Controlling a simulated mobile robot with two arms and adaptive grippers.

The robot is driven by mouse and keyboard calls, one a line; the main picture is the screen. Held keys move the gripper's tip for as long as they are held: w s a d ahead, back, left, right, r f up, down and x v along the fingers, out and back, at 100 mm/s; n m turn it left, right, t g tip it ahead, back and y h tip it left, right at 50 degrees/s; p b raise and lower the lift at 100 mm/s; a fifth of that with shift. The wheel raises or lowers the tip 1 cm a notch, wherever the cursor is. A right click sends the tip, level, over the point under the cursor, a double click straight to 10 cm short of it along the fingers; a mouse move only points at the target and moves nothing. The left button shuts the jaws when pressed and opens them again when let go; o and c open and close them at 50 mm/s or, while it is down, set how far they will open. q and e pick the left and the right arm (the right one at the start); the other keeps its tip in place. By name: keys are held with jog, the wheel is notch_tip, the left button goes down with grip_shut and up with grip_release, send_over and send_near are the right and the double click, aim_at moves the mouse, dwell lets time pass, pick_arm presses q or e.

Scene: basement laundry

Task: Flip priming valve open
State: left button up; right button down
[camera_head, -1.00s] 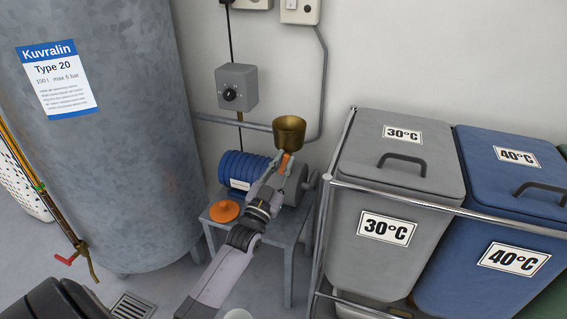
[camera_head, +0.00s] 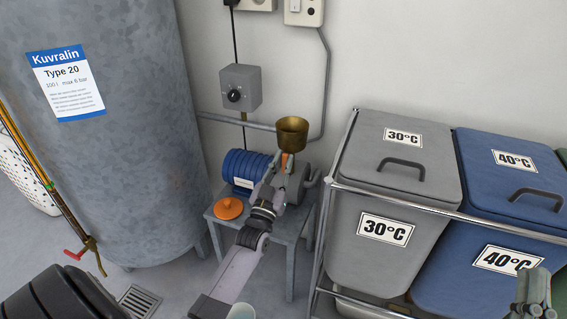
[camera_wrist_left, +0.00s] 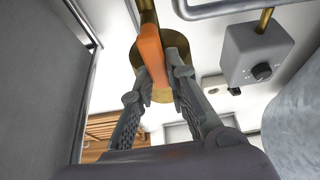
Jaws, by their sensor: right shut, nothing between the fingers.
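The priming valve's orange lever (camera_head: 285,163) sits just below the brass funnel (camera_head: 292,131) on the pump (camera_head: 246,169). My left gripper (camera_head: 278,172) reaches up to the lever from below. In the left wrist view its two fingers (camera_wrist_left: 157,80) lie close on either side of the orange lever (camera_wrist_left: 151,47), which stands between the fingertips; they look closed on it. The brass funnel (camera_wrist_left: 177,50) shows behind the lever there. My right gripper (camera_head: 533,290) is at the lower right corner, shut and empty, in front of the blue bin.
The pump stands on a grey stool (camera_head: 290,226) with an orange disc (camera_head: 229,208) on it. A large grey tank (camera_head: 125,160) is at left. A grey bin (camera_head: 395,170) and a blue bin (camera_head: 515,185) in a metal rack stand at right. A grey control box (camera_head: 241,88) is on the wall.

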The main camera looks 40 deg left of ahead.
pick_arm(q)
jog(key=o, duration=0.5)
jog(key=v, duration=1.2)
jog(key=shift+s, duration=0.1)
